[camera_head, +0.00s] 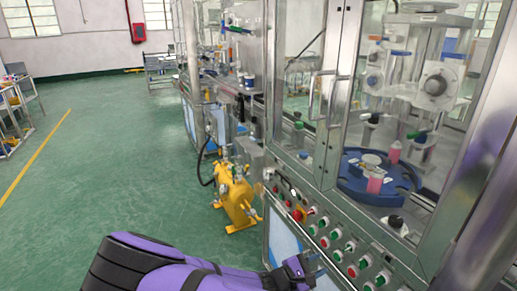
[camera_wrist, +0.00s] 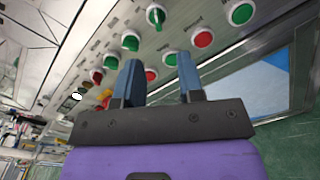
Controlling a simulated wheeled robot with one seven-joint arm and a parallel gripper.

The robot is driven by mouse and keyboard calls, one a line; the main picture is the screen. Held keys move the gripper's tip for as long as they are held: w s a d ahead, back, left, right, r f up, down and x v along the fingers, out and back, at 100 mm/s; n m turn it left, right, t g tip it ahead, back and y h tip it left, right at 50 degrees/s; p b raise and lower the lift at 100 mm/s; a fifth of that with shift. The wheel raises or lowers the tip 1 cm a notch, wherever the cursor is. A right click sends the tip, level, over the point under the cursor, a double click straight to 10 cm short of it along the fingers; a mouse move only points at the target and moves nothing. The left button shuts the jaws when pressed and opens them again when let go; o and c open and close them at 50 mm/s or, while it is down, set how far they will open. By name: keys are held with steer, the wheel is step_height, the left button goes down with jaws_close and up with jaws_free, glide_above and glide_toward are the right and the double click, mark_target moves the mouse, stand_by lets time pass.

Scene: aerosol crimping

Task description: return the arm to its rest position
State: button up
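My purple arm reaches in from the bottom of the head view. My gripper (camera_head: 307,262) is at its end, close to the front of the machine, below the control panel. In the wrist view my gripper (camera_wrist: 158,75) shows two blue fingers standing apart with nothing between them. The control panel (camera_wrist: 165,45) with red and green buttons lies beyond the fingertips. I cannot tell whether the fingertips touch it.
The machine (camera_head: 335,150) with glass doors fills the right side, with a blue rotary table (camera_head: 350,188) inside. A yellow pump unit (camera_head: 237,198) stands on the floor left of the panel. The green floor (camera_head: 120,170) at left is clear. A side table (camera_head: 10,105) stands at the far left.

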steer(key=s+d+r+m+g+y, duration=0.2)
steer(key=r+m+g+y, duration=0.3)
steer(key=r, duration=0.8)
steer(key=s+d+r+m+g+y, duration=0.3)
steer(key=r+m+y, duration=0.45)
steer(key=r, duration=0.65)
steer(key=s+d+r+m+t+y, duration=0.1)
steer(key=s+d+r+t+y, duration=0.1)
steer(key=s+r, duration=0.5)
steer(key=s+d+r+m+t+y, duration=0.2)
steer(key=s+r+t, duration=0.3)
steer(key=r, duration=0.5)
steer(key=shift+s+d+r, duration=0.15)
steer(key=shift+s+d, duration=0.1)
steer(key=shift+s, duration=0.9)
steer(key=shift+w+m, duration=0.1)
steer(key=shift+m, duration=0.15)
